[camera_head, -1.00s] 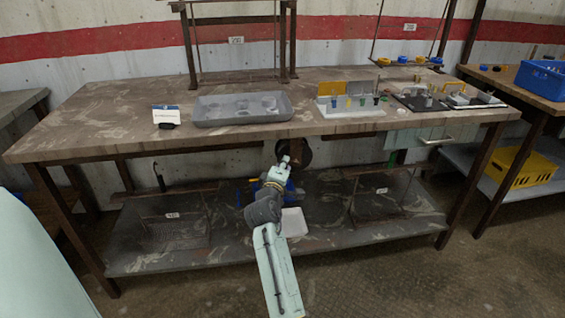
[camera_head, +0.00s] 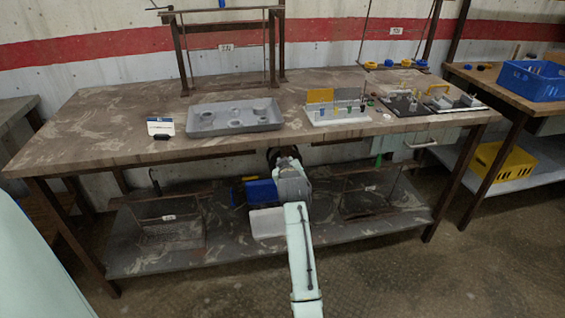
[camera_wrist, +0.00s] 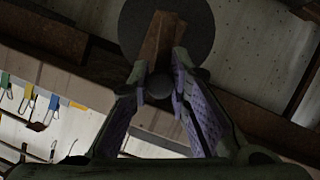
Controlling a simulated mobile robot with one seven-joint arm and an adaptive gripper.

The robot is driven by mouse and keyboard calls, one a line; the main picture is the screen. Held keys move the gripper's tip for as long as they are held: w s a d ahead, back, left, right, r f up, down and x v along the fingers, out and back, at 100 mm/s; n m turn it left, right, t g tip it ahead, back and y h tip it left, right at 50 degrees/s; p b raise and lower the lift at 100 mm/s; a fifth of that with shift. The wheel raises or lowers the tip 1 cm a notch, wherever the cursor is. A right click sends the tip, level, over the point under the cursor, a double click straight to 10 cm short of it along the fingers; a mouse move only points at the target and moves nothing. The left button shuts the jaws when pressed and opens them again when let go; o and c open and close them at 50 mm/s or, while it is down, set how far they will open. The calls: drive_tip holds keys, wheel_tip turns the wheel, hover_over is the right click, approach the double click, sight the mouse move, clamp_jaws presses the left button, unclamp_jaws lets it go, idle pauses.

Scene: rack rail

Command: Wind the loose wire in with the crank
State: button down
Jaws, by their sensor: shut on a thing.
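The crank shows in the wrist view as a brown arm (camera_wrist: 160,40) in front of a round dark grey disc (camera_wrist: 203,25), with a dark round knob (camera_wrist: 158,87) at its near end. My gripper (camera_wrist: 159,66) has its two fingers on either side of the knob and is shut on it. In the head view the disc (camera_head: 272,156) hangs under the front of the workbench (camera_head: 120,115), mostly hidden behind my arm. I cannot make out the loose wire in either view.
The bench top carries a grey tray (camera_head: 210,128), a small sign (camera_head: 160,127) and tool stands. The lower shelf (camera_head: 160,257) holds a blue bin (camera_head: 261,192) and a white tray (camera_head: 267,223) close to my arm. Floor in front is clear.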

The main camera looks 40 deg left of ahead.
drive_tip(key=shift+w+d+m+g+y, duration=0.4)
drive_tip(key=shift+w+m+g, duration=0.1)
drive_tip(key=shift+m, duration=0.4)
drive_tip(key=c, duration=1.5)
unclamp_jaws()
drive_tip(key=v, duration=1.2)
